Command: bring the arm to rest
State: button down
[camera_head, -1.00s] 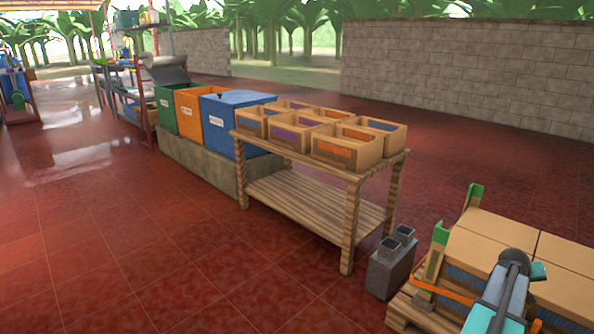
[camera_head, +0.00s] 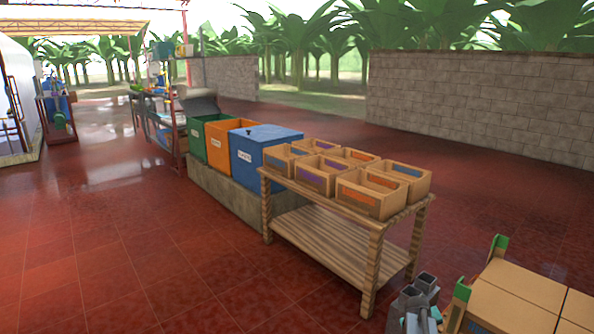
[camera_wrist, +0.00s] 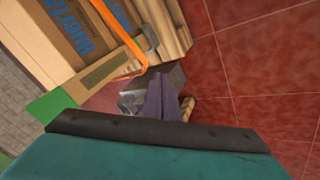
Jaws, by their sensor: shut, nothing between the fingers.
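My gripper (camera_wrist: 163,98) shows in the wrist view, its fingers together and empty. It points toward the red tiled floor (camera_wrist: 265,60).
Cardboard boxes (camera_head: 518,287) sit at the lower right, with green corner posts and, in the wrist view, an orange strap (camera_wrist: 118,30). A wooden table (camera_head: 372,270) holds several small open boxes. Green, orange and blue bins (camera_head: 265,150) stand behind it. Floor at left is clear.

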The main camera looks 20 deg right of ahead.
jog(key=s+a+f+n+g+y+p, duration=0.15)
jog(key=a+p, duration=0.25)
jog(key=a, duration=0.8)
jog(key=s+a+f+n+y+p, duration=0.1)
jog(key=a+f+p, duration=0.15)
jog(key=a, duration=0.85)
jog(key=s+a+f+n+g+y+p, duration=0.15)
jog(key=a+p, duration=0.25)
jog(key=a, duration=0.8)
jog(key=s+a+r+g+y+p, duration=0.1)
jog(key=s+a+g+p, duration=0.1)
jog(key=s+a, duration=0.6)
jog(key=s+a+r+m+g+p, duration=0.1)
jog(key=s+a+g+p, duration=0.2)
jog(key=s+a, duration=0.5)
jog(key=s+p, duration=0.1)
jog(key=s, duration=0.6)
jog(key=shift+a+y, duration=0.2)
jog(key=shift+y, duration=0.2)
jog(key=shift+d, duration=0.1)
